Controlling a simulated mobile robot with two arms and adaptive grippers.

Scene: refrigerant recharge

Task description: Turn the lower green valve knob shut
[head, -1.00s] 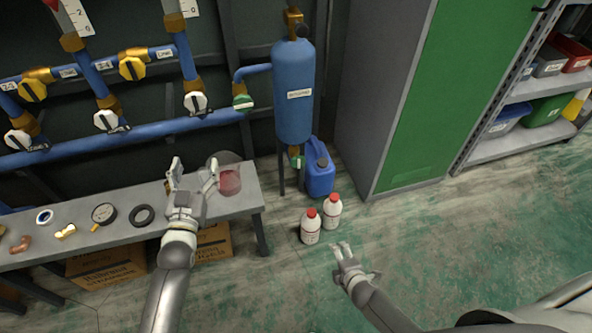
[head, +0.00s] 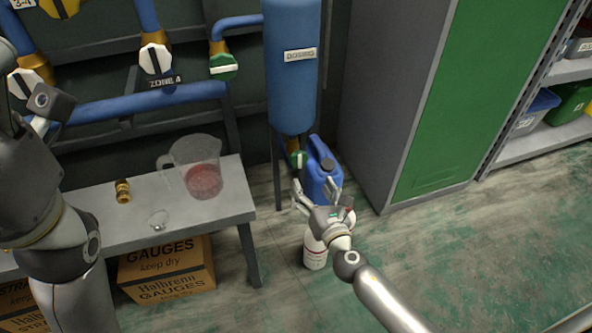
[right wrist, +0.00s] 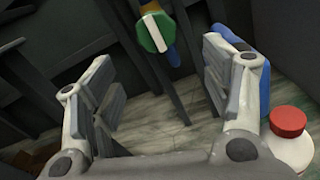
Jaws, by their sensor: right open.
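The lower green valve knob (head: 297,160) sits under the blue tank (head: 291,80). It is green with a white bar that runs nearly upright; it also shows at the top of the right wrist view (right wrist: 153,32). My right gripper (head: 316,187) is open and empty, in front of and a little below the knob. In the right wrist view the knob appears beyond the gap between its fingers (right wrist: 160,72), apart from them. My left gripper (head: 42,108) is at the left edge by the pipes; its fingers are mostly hidden.
A blue jug (head: 318,165) stands right beside the knob. A white bottle (head: 315,250) stands below my right gripper. Another green knob (head: 224,67) is higher on the pipe. A bench (head: 130,225) with a clear pitcher (head: 197,165) is left; a cabinet (head: 440,110) is right.

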